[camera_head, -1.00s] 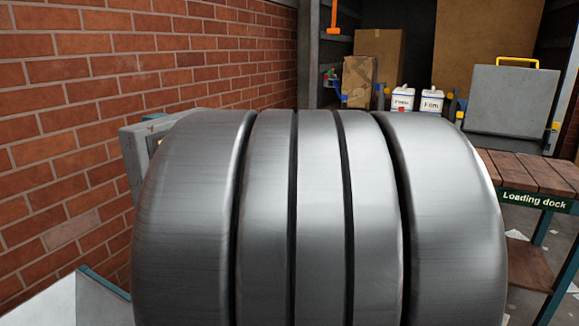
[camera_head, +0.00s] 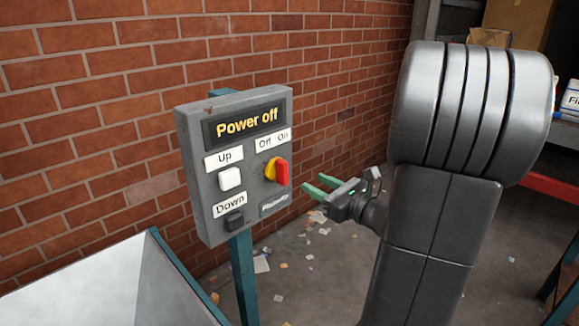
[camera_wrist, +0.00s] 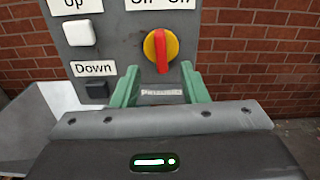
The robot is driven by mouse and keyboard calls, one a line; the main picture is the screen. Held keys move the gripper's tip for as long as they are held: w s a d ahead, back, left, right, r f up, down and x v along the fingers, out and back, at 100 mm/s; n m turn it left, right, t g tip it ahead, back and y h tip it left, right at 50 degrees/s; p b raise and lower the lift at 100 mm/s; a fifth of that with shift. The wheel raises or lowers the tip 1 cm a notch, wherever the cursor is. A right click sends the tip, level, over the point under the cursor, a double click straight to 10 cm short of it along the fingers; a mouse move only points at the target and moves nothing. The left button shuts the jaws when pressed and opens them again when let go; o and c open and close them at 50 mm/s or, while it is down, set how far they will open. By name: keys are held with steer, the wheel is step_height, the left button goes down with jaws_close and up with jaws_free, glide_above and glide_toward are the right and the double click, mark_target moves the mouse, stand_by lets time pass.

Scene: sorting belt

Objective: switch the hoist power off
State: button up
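A grey control box (camera_head: 190,150) stands on a teal post by the brick wall, and its display (camera_head: 243,122) reads "Power off". A rotary switch (camera_head: 277,171), a red handle on a yellow disc, sits below the "Off" and "On" labels. In the wrist view the switch (camera_wrist: 161,48) has its handle near upright, its top leaning slightly left. My gripper (camera_head: 318,184) is in front of the box, right of the switch in the head view. Its green fingers are apart and empty. In the wrist view my gripper (camera_wrist: 159,72) has its fingertips just below the switch, not around it.
The box also carries a white "Up" button (camera_head: 230,179) and a dark "Down" button (camera_head: 234,219). A pale sloped panel (camera_head: 120,285) lies at the lower left. The brick wall (camera_head: 130,60) is close behind the box. Paper scraps litter the floor (camera_head: 300,260).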

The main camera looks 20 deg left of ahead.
mark_target(286, 169)
steer(key=p+x, duration=0.2)
steer(key=x, duration=0.9)
steer(key=shift+a, duration=0.25)
steer(key=shift+f, duration=0.1)
jaws_close()
